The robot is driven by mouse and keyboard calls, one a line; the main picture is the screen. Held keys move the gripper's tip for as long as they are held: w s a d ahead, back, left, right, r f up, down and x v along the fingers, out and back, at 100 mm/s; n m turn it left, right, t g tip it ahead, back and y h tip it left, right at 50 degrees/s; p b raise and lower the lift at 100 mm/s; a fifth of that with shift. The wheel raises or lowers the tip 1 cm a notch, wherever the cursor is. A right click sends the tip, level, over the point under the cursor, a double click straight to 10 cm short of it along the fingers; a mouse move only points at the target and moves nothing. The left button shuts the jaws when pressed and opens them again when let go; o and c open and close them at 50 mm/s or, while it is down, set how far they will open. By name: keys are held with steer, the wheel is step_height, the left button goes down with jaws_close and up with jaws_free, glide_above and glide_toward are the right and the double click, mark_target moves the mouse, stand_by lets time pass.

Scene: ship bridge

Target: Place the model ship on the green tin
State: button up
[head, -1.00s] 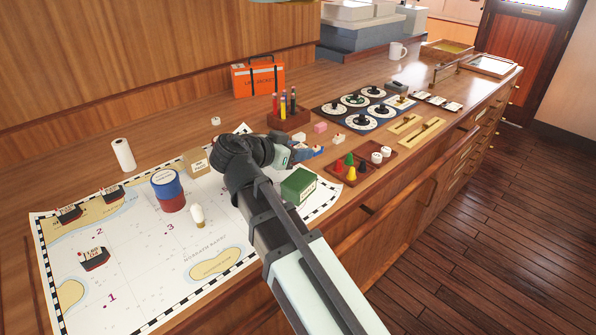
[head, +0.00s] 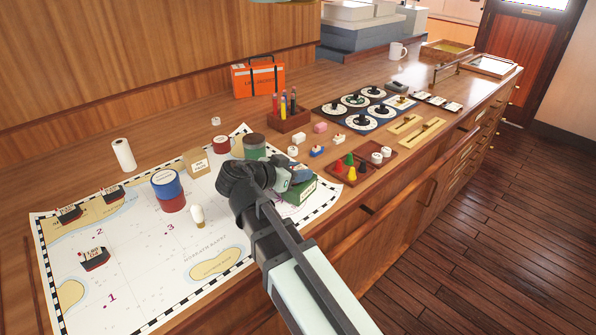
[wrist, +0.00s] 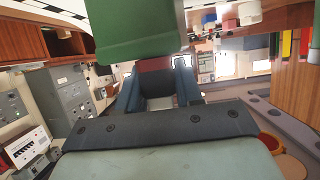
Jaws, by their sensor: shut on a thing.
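The green tin (head: 307,194) is a box with a pale label, at the chart's right edge in the head view. My gripper (head: 300,176) is just over it and covers part of its top. In the wrist view the tin's green side (wrist: 135,30) fills the top, close to the fingers. My gripper (wrist: 158,85) is shut on a dark thing with a red band, which looks like the model ship's hull (wrist: 156,82). The red side faces the tin. The rest of it is hidden, and I cannot tell whether it touches the tin.
Other model ships (head: 95,259) lie on the chart (head: 140,265). A blue and red tin (head: 168,190), a bulb (head: 197,216), a small box (head: 196,163) and a dark-lidded green cylinder (head: 254,147) stand nearby. A tray of coloured pieces (head: 362,164) is right of the tin.

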steer(key=shift+f, duration=0.1)
steer(key=o, duration=1.1)
steer(key=v, duration=1.2)
